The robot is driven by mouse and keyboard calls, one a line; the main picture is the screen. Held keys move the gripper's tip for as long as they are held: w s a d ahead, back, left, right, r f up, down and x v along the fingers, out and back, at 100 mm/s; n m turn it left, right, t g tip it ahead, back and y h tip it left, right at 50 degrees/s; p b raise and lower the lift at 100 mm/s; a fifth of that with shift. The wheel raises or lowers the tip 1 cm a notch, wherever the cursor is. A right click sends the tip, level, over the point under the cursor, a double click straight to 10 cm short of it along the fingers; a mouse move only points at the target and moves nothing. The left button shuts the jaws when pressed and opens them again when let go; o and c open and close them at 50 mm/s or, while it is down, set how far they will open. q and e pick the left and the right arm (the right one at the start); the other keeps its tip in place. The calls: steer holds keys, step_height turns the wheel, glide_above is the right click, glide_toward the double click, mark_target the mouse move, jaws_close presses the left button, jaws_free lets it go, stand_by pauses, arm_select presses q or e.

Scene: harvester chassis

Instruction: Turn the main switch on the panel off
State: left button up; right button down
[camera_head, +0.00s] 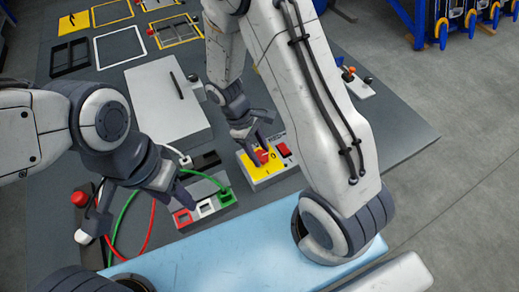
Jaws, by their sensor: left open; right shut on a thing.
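The main switch (262,157) is a red knob on a yellow plate, on a small light-grey panel box (269,178) near the middle of the bench. My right gripper (258,148) reaches down from above and is shut on the red knob, hiding part of it. The knob's exact angle cannot be told. My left gripper (131,217) is open and empty at the left, over the cables and apart from the panel.
A grey box with a handle (163,97) lies behind. A light blue surface (230,255) runs along the front.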

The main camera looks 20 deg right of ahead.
steer(key=shift+w+a+n+t, duration=0.1)
steer(key=shift+n+t, duration=0.2)
steer(key=shift+n, duration=0.7)
steer(key=shift+c, duration=1.1)
jaws_free()
steer(key=b+v, duration=0.1)
steer(key=v, duration=0.9)
steer(key=shift+a+r, duration=0.2)
steer(key=s+a+r+m+t+y, duration=0.1)
steer(key=s+a+r, duration=0.3)
steer(key=s, duration=0.4)
steer(key=s+a+r+m+t+y, duration=0.1)
steer(key=s+a+r+m+y, duration=0.1)
steer(key=s+a, duration=0.3)
steer(key=s+r+y, duration=0.1)
steer(key=s, duration=0.2)
steer(key=shift+s+a+r+t, duration=0.15)
steer(key=shift+s+r+t, duration=0.05)
steer(key=shift+r+t, duration=0.2)
